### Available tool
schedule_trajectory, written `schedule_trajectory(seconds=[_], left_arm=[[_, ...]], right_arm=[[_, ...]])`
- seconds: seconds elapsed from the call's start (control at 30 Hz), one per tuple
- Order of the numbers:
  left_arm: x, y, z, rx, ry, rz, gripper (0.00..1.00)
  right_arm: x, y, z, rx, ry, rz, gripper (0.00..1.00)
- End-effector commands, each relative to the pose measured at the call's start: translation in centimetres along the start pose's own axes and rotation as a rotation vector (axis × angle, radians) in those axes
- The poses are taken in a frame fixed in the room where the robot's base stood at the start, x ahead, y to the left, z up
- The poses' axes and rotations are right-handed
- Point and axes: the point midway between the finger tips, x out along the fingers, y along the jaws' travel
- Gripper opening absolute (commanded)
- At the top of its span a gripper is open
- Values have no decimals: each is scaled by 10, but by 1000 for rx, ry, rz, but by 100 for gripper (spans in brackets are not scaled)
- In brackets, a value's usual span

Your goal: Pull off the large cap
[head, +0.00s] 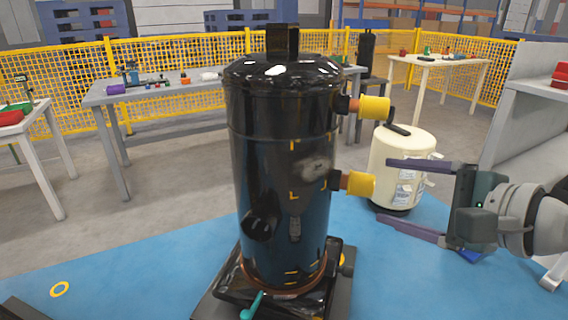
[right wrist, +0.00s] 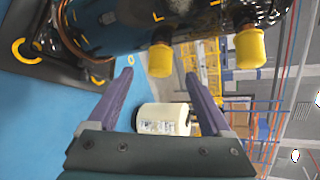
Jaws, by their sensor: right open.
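A black compressor (head: 285,170) stands upright with two yellow caps on side stubs facing right. The upper yellow cap (head: 374,108) looks the larger; it also shows at the right in the right wrist view (right wrist: 250,47). The lower yellow cap (head: 359,183) looks smaller and shows in the right wrist view (right wrist: 160,60). Both sit on their stubs. My right gripper (head: 384,190) is open and empty, level with the lower cap and just right of it. In the right wrist view the lower cap lies between and beyond the fingertips (right wrist: 160,73). My left gripper is not in view.
The compressor stands on a dark pallet (head: 338,290) on a blue floor mat (head: 130,270). A cream tank (head: 400,160) stands behind my right gripper. A grey table (head: 100,96) and yellow fencing (head: 70,75) are farther back.

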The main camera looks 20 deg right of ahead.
Motion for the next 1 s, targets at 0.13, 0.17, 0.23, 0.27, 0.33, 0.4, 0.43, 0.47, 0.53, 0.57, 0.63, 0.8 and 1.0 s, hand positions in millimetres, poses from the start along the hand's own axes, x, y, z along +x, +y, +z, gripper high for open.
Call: schedule_trajectory(seconds=[0.13,0.17,0.23,0.27,0.33,0.4,0.43,0.47,0.53,0.57,0.63,0.8,1.0], left_arm=[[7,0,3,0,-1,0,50],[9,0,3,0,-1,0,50],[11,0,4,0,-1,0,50],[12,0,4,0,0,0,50],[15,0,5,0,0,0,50],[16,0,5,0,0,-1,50],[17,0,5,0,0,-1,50],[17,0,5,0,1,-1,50],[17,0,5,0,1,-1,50],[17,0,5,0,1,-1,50],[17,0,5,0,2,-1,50],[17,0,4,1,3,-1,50],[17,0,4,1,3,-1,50]], right_arm=[[29,1,0,-1,-1,-2,84],[34,1,0,-1,-1,-2,84],[46,1,0,-2,-1,-2,84],[50,1,0,-3,0,-2,84],[59,1,0,-3,0,-1,84],[65,1,0,-3,0,-1,84],[67,1,0,-3,0,0,84],[69,1,0,-3,0,0,84],[71,1,0,-3,0,1,84],[72,1,0,-3,0,1,84],[72,1,0,-3,0,1,84],[72,1,0,-3,0,1,84],[72,1,0,-3,0,1,62]])
